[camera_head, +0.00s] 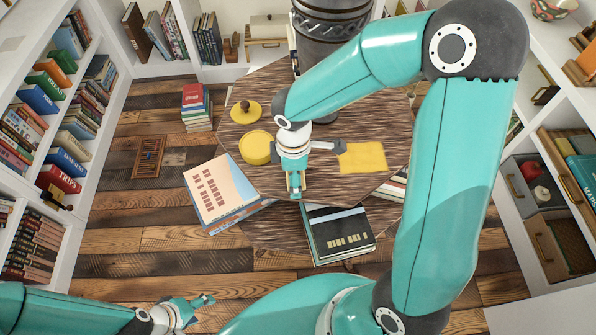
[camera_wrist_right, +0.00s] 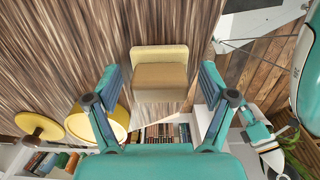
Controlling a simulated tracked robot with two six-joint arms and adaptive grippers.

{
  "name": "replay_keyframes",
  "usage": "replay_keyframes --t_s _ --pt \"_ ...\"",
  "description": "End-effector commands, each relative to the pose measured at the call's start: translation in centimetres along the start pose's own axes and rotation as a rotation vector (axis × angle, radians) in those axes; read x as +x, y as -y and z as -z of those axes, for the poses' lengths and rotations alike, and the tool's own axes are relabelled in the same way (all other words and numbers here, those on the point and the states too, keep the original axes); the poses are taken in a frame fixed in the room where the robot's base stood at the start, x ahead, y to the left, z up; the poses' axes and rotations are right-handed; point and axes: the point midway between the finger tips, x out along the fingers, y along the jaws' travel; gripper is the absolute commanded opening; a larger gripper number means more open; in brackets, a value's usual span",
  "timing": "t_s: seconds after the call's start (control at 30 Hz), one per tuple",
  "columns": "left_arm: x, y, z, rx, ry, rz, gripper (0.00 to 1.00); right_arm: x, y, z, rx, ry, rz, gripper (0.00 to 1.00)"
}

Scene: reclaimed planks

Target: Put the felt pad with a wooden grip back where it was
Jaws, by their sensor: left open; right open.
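The felt pad with a wooden grip (camera_wrist_right: 160,76) shows in the right wrist view as a tan block on a yellow pad. It is at the near edge of the dark wooden table (camera_head: 330,98). My right gripper (camera_head: 294,190) is open around it, one finger on each side, with a visible gap at both sides. In the head view the gripper mostly hides the pad. My left gripper (camera_head: 205,303) is open and empty over the floor, at the bottom left of the head view.
A round yellow tin (camera_head: 256,148) and a yellow knobbed lid (camera_head: 238,112) are on the table's left. A flat yellow cloth (camera_head: 362,158) lies right of my right gripper. A dark ribbed vase (camera_head: 330,38) stands behind. Large books (camera_head: 222,190) lie below the table's near edge.

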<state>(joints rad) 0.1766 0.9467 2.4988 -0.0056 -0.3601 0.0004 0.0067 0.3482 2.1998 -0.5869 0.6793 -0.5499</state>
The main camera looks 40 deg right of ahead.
Motion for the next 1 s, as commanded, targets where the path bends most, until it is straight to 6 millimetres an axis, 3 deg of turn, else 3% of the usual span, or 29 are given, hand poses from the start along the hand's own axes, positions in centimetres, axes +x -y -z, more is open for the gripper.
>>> replay_keyframes --t_s 0.27,0.7,1.0 --pt "-0.4 -0.1 0.0 0.000 0.000 0.000 0.60 -0.9 -0.1 0.1 0.001 -0.001 -0.003 0.82" --pt "-1.3 -0.5 0.0 0.000 0.000 0.000 0.60 -9.2 -0.1 0.1 0.000 -0.004 -0.005 0.82" --pt "-1.4 -0.5 0.0 0.000 0.000 0.000 0.60 -12.2 0.0 0.1 -0.001 0.000 0.000 0.82"
